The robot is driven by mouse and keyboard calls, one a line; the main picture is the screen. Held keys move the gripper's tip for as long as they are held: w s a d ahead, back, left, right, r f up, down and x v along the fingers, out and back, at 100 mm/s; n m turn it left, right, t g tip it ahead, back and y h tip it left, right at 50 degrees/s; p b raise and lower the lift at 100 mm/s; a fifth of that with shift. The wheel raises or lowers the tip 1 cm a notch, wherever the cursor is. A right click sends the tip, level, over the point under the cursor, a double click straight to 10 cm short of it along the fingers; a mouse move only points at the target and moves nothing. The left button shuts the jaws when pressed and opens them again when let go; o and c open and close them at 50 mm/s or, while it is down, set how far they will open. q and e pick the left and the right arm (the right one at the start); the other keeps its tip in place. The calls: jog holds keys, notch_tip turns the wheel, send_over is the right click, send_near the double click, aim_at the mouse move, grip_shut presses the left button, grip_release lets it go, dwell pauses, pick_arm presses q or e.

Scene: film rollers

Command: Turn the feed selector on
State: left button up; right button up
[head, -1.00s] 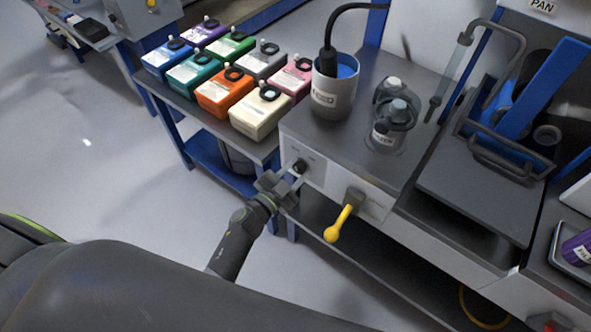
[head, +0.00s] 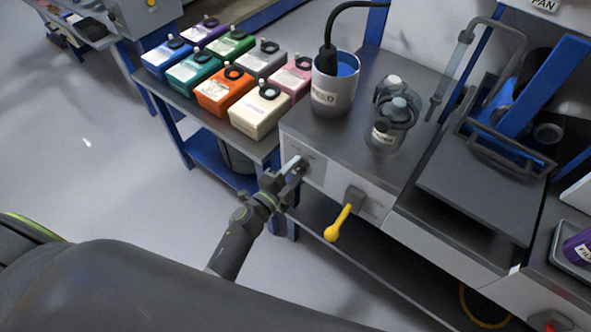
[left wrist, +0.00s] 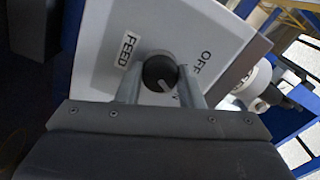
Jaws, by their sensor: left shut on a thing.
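The feed selector is a round black knob (left wrist: 160,72) with a pale pointer line, on a light front panel (left wrist: 110,50). A FEED label sits to its left and an OFF label to its upper right in the left wrist view. The pointer points down and to the right, towards a label mostly hidden by the gripper. My left gripper (left wrist: 158,86) is shut on the knob, one finger on each side. In the head view, the left gripper (head: 298,167) reaches the panel (head: 315,168) and largely hides the knob. My right gripper is not in view.
A yellow-handled lever (head: 340,221) sticks out of the panel, right of the gripper. A labelled cup (head: 334,92) and clear bottles (head: 392,125) stand on the worktop above. Several coloured boxes (head: 225,92) stand on the bench to the left. Floor is open at left.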

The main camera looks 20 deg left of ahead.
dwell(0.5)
pick_arm(q)
jog(key=o, duration=1)
jog(key=shift+c, duration=0.2)
jog(key=shift+s, duration=0.1)
jog(key=v, duration=1.7)
jog(key=shift+s+b, duration=0.15)
jog(key=shift+b, duration=0.3)
jog(key=shift+a, duration=0.1)
